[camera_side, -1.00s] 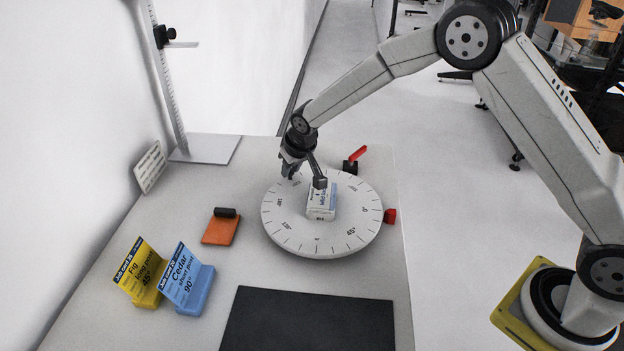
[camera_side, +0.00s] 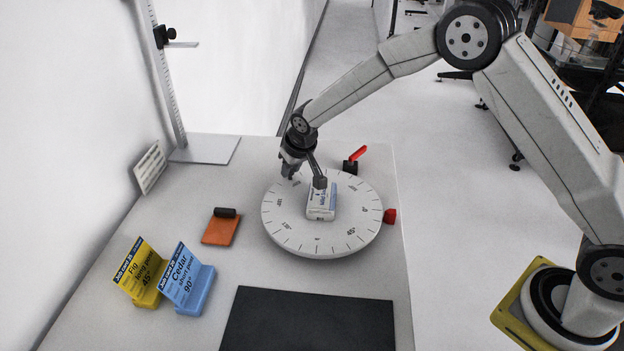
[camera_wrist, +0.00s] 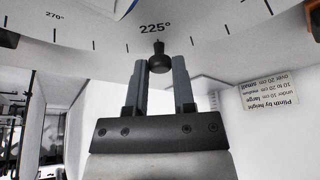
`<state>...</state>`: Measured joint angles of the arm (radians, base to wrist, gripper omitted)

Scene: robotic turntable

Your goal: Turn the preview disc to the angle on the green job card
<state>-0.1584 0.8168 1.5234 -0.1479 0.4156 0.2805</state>
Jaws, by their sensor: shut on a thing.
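The round white preview disc (camera_side: 300,236) lies on the table with angle marks around its rim. A small white and blue box (camera_side: 321,203) stands near its middle. My gripper (camera_side: 290,173) is at the disc's far left rim. In the wrist view my gripper (camera_wrist: 159,72) is shut on a dark round knob (camera_wrist: 159,60) at the rim, by the 225° mark. A red marker (camera_side: 390,216) sits at the disc's right edge. A yellow card (camera_side: 138,268) reads Fig, long post, 45°. A blue card (camera_side: 181,277) reads Cedar, short post, 90°. I see no green card.
A red-handled lever (camera_side: 354,160) stands behind the disc. An orange block with a dark handle (camera_side: 220,230) lies left of it. A dark mat (camera_side: 308,322) lies in front. A measuring stand (camera_side: 205,150) and a white sign (camera_side: 150,168) are at back left.

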